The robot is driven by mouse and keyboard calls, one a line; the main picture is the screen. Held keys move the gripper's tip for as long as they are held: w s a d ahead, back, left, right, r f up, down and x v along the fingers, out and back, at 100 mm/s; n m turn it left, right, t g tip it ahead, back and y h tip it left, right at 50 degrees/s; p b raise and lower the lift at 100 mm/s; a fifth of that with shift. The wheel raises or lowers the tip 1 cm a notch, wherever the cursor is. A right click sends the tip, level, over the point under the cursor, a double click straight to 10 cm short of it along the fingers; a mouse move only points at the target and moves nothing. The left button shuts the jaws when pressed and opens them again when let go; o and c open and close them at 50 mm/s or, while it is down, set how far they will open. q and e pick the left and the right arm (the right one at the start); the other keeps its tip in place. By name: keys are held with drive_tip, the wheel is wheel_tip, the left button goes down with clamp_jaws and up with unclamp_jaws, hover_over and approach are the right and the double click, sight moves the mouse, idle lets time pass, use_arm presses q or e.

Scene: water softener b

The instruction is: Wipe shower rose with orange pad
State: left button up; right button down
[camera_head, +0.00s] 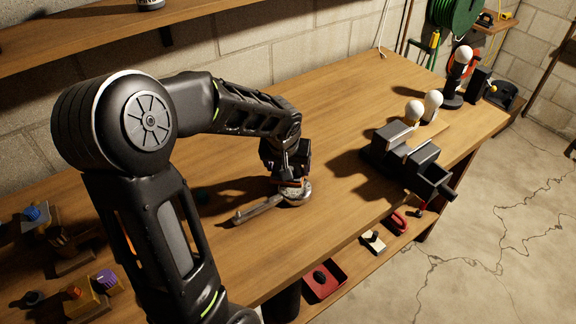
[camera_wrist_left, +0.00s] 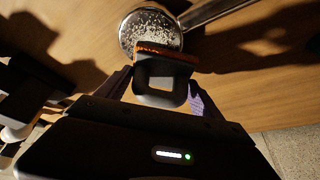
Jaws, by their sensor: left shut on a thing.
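The shower rose (camera_head: 299,200) lies on the workbench, its metal handle (camera_head: 258,210) pointing left and toward the front. In the left wrist view its round face (camera_wrist_left: 150,22) is covered with pale specks. My left gripper (camera_head: 288,180) is directly over the head. It is shut on the black grip (camera_wrist_left: 160,82) of the orange pad (camera_wrist_left: 166,53). The pad's orange edge overlaps the near part of the rose's face in the wrist view. It is at or very close to the face; contact cannot be told. The pad hides part of the face. My right gripper is not in view.
The wooden workbench (camera_head: 350,95) is clear behind the rose. A grey vise (camera_head: 405,150) with white bulbs nearby stands to the right. Small blocks (camera_head: 88,300) lie at the front left. A red tray (camera_head: 324,281) sits on a lower shelf.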

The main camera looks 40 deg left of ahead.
sight(301, 182)
use_arm(q)
drive_tip(key=shift+s+d+b, duration=0.15)
drive_tip(key=shift+d+b, duration=0.35)
drive_tip(key=shift+d, duration=0.05)
drive_tip(key=shift+s+d+b, duration=0.15)
drive_tip(key=shift+d+b, duration=0.35)
drive_tip(key=shift+d, duration=0.05)
drive_tip(key=shift+s+d+b, duration=0.25)
drive_tip(key=shift+d+b, duration=0.05)
drive_tip(key=shift+d, duration=0.25)
drive_tip(key=shift+r, duration=0.15)
drive_tip(key=shift+d, duration=0.1)
drive_tip(key=shift+s+d+f+b, duration=0.15)
drive_tip(key=shift+d+b, duration=0.3)
drive_tip(key=shift+b, duration=0.05)
drive_tip(key=shift+s+d+f+b, duration=0.15)
drive_tip(key=shift+d+b, duration=0.3)
drive_tip(key=shift+s+d+b, duration=0.2)
drive_tip(key=shift+d+b, duration=0.15)
drive_tip(key=shift+d, duration=0.25)
drive_tip(key=shift+s+d+r, duration=0.1)
drive_tip(key=shift+s+d, duration=0.05)
